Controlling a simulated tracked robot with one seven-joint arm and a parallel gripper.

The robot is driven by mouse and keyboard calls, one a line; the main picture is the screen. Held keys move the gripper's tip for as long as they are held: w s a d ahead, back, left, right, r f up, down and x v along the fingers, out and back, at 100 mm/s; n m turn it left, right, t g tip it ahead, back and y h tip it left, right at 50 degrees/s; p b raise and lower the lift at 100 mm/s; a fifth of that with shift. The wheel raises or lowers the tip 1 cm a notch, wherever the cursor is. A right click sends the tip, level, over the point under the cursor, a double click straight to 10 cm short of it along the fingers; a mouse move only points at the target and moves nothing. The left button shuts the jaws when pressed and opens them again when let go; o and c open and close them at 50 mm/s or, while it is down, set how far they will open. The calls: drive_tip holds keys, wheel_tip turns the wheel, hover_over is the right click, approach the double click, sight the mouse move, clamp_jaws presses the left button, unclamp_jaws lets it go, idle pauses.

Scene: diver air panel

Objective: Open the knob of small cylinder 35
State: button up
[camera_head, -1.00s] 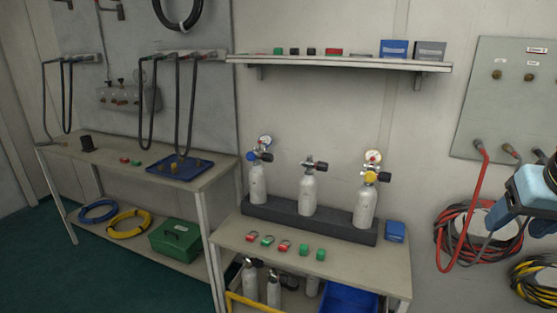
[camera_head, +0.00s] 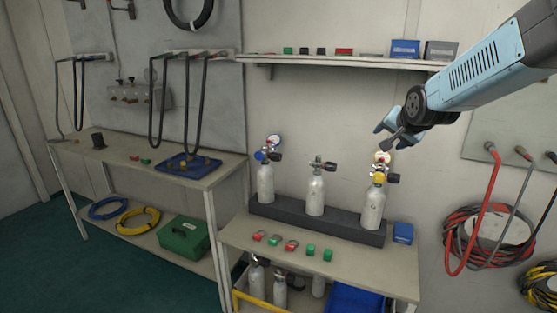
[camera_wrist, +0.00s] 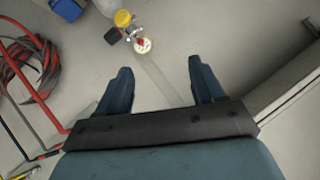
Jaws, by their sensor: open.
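Three small white cylinders stand upright in a dark rack (camera_head: 262,209) on the bench. The left cylinder (camera_head: 265,185) has a blue valve part and a gauge, the middle cylinder (camera_head: 315,196) a black knob and no visible gauge, the right cylinder (camera_head: 371,212) a yellow valve part, a gauge and a black knob (camera_head: 393,178). I cannot read which is 35. My gripper (camera_head: 384,136) is open and empty, above the right cylinder's valve in the picture. In the wrist view the fingers (camera_wrist: 160,67) are apart, with the yellow valve part (camera_wrist: 123,19) and gauge beyond them.
A wall shelf (camera_head: 330,61) with small boxes runs behind and above the cylinders. Red and green items and a blue box (camera_head: 403,233) lie on the bench (camera_head: 370,266). Hoses (camera_head: 487,240) hang at the right. More cylinders stand below the bench.

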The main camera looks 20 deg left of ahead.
drive_tip(key=w+a+f+m+y, duration=0.1)
drive_tip(key=w+a+f+y, duration=0.1)
drive_tip(key=w+a+f, duration=0.4)
drive_tip(key=m+t+y, duration=0.3)
drive_tip(key=m+y, duration=0.3)
drive_tip(key=m, duration=0.1)
approach(280, 160)
drive_tip(key=x, duration=1.1)
drive_tip(key=shift+w+r, duration=0.1)
drive_tip(key=shift+r, duration=0.1)
drive_tip(key=c, duration=1)
drive_tip(key=shift+f, duration=0.1)
